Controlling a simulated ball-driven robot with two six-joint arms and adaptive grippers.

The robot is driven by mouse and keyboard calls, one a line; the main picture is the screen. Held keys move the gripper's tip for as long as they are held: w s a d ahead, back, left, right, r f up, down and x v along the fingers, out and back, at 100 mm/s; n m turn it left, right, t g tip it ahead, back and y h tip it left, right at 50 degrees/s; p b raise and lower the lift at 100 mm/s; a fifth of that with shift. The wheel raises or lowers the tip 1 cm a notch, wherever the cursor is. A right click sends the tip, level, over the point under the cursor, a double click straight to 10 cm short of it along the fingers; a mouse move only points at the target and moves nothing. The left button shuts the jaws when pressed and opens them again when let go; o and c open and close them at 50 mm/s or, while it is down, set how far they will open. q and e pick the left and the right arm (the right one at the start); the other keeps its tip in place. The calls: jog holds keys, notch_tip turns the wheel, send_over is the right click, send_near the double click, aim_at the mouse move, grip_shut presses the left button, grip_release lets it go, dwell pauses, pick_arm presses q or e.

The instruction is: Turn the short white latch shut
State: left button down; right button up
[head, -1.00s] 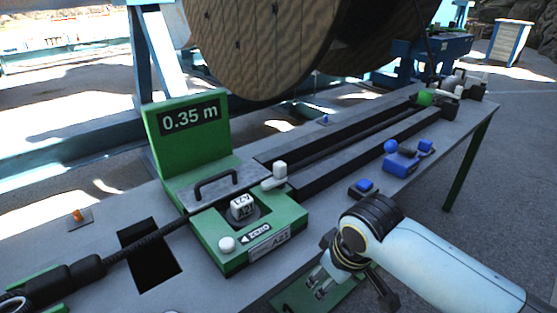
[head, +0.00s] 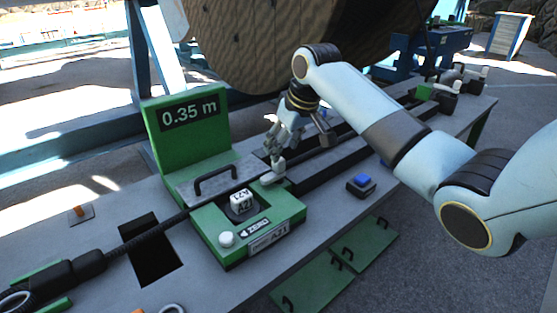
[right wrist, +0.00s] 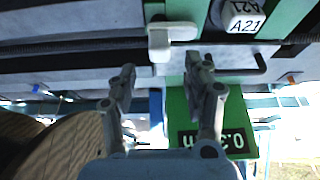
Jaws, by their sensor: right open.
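The short white latch (head: 273,177) sits at the back right corner of the green meter housing (head: 236,262), beside the grey lid with the black handle. Its upright knob shows close under my right gripper (head: 276,150). In the right wrist view the latch (right wrist: 172,42) lies just beyond the two spread fingertips (right wrist: 165,72), roughly in line with the gap between them. The right gripper is open and empty; I cannot tell whether a finger touches the latch. My left gripper is not in view.
A green display (head: 188,118) reading 0.35 m stands behind the housing. A black cable (head: 137,238) runs across the table and under the lid. A white A21 counter (head: 242,202) and a round white knob (head: 226,239) sit on the housing. The wooden reel (head: 240,55) is behind.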

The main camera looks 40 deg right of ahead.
aim_at(272, 171)
jog(key=x, duration=0.5)
jog(key=shift+w+f+b, duration=0.1)
jog(key=shift+f+b, duration=0.2)
grip_shut()
